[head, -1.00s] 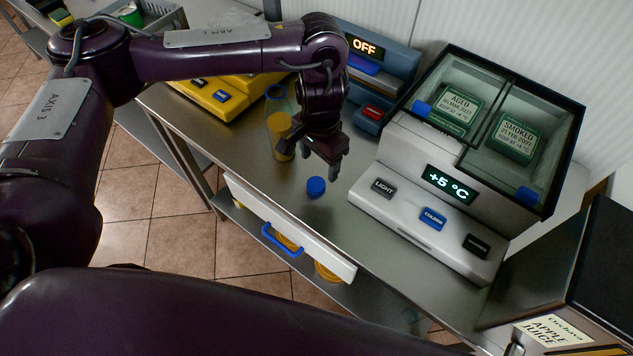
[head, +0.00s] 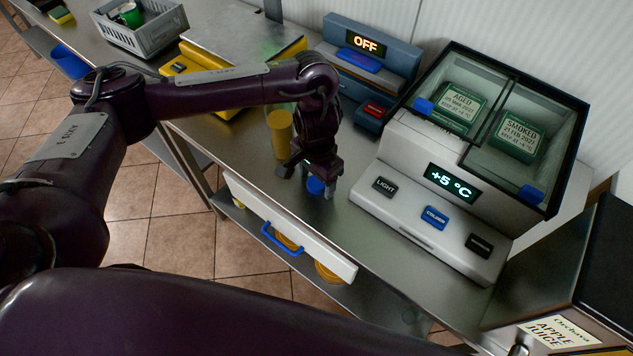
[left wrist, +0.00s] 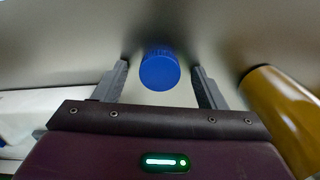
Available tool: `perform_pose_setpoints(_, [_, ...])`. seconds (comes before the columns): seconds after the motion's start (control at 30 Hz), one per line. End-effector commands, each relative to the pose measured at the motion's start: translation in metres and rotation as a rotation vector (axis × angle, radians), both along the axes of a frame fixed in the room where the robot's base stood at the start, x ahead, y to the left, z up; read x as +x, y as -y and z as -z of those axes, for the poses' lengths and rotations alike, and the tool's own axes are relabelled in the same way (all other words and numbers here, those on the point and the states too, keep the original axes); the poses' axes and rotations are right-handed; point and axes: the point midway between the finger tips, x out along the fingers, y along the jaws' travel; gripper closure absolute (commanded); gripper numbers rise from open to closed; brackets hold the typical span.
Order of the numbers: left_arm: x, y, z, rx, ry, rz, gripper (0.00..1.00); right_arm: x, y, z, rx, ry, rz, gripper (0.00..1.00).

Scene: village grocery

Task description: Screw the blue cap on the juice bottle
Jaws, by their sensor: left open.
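The blue cap (head: 316,186) lies on the steel counter. In the left wrist view the cap (left wrist: 160,70) sits between the two fingers, with a gap on each side. My left gripper (head: 315,190) is open and pointed down over the cap; it also shows in the left wrist view (left wrist: 160,88). The juice bottle (head: 280,137), filled with yellow-orange juice, stands upright on the counter just left of and behind the gripper. It also shows at the right of the left wrist view (left wrist: 280,105). My arm hides part of the bottle's surroundings. My right gripper is not in view.
A grey chilled display case (head: 440,180) reading +5 °C stands right of the gripper. A blue-grey device (head: 385,62) reading OFF and a yellow scale (head: 225,100) stand behind. The counter's front edge is close, above a drawer with a blue handle (head: 281,243).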

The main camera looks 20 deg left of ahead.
Motion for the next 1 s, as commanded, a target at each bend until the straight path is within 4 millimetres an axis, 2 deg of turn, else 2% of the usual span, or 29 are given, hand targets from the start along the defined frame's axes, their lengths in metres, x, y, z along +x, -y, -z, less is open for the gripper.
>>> perform_pose_setpoints(0.27, [0.0002,0.0001,-0.0006,0.0,0.0,0.0,0.37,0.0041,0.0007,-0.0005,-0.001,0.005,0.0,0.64])
perform_pose_setpoints(0.6, [0.0001,0.0,-0.0007,0.001,0.0,0.0,0.81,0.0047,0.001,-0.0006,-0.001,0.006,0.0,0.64])
perform_pose_setpoints(0.63, [0.0001,0.0,-0.0007,0.001,0.0,0.0,0.83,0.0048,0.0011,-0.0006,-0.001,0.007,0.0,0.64])
perform_pose_setpoints(1.0, [0.0006,-0.0001,-0.0047,0.0,0.001,0.001,0.83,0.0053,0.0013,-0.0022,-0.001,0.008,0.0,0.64])
